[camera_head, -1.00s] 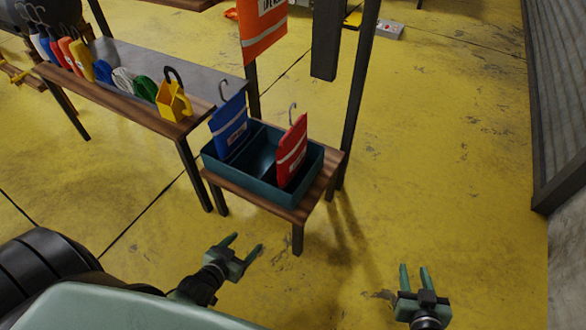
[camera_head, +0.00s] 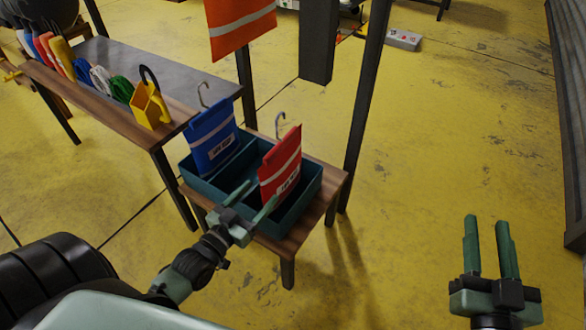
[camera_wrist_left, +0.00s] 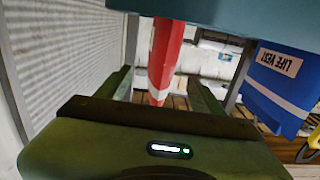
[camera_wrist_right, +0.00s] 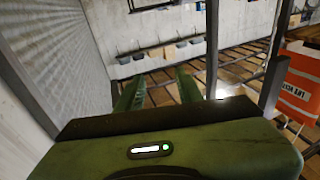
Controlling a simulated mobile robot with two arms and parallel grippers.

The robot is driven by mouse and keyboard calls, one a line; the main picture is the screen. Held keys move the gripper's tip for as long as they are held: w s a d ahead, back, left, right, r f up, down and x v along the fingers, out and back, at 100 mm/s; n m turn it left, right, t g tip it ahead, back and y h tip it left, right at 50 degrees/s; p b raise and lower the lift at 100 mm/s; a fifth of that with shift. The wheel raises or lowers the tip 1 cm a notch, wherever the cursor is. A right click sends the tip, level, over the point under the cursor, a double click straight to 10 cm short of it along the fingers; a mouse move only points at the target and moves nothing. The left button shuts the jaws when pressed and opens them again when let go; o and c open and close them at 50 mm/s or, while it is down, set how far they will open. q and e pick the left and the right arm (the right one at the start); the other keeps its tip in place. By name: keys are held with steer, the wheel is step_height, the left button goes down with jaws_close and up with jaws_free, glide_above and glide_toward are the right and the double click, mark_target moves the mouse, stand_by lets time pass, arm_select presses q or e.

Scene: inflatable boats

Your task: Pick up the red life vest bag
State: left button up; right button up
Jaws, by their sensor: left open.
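The red life vest bag (camera_head: 281,166) stands upright in the right part of a teal bin (camera_head: 303,203), with a metal hook at its top. My left gripper (camera_head: 250,195) is open at the near side of the bin, just in front of the red bag. In the left wrist view the red bag (camera_wrist_left: 165,58) shows between the two open fingers (camera_wrist_left: 160,85), apart from them as far as I can see. My right gripper (camera_head: 488,245) is open and empty over the floor at the right.
A blue life vest bag (camera_head: 212,138) stands in the left part of the bin. The bin sits on a small wooden table (camera_head: 325,190). A longer bench (camera_head: 135,110) with a yellow item (camera_head: 150,107) and ropes is at the left. An orange bag (camera_head: 240,25) hangs behind.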

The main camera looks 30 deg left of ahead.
mark_target(261, 191)
arm_select(q)
steer(key=shift+w+r, duration=0.1)
steer(key=shift+w, duration=0.65)
steer(key=shift+w+d+b, duration=0.1)
steer(key=shift+w+b, duration=0.4)
steer(key=shift+w, duration=0.6)
steer(key=w, duration=0.1)
steer(key=w+b, duration=0.1)
steer(key=w, duration=0.1)
steer(key=w+b, duration=0.1)
steer(key=shift+w+f, duration=0.2)
steer(key=shift+f, duration=0.2)
steer(key=shift+w, duration=0.2)
steer(key=shift+r, duration=0.1)
jaws_close()
arm_select(e)
steer(key=s+r+t+y, duration=0.1)
steer(key=s+r+t, duration=0.2)
steer(key=r, duration=0.3)
steer(key=s+r+t+y, duration=0.2)
steer(key=s+r+t, duration=0.1)
steer(key=r+t, duration=0.2)
steer(key=shift+r, duration=0.6)
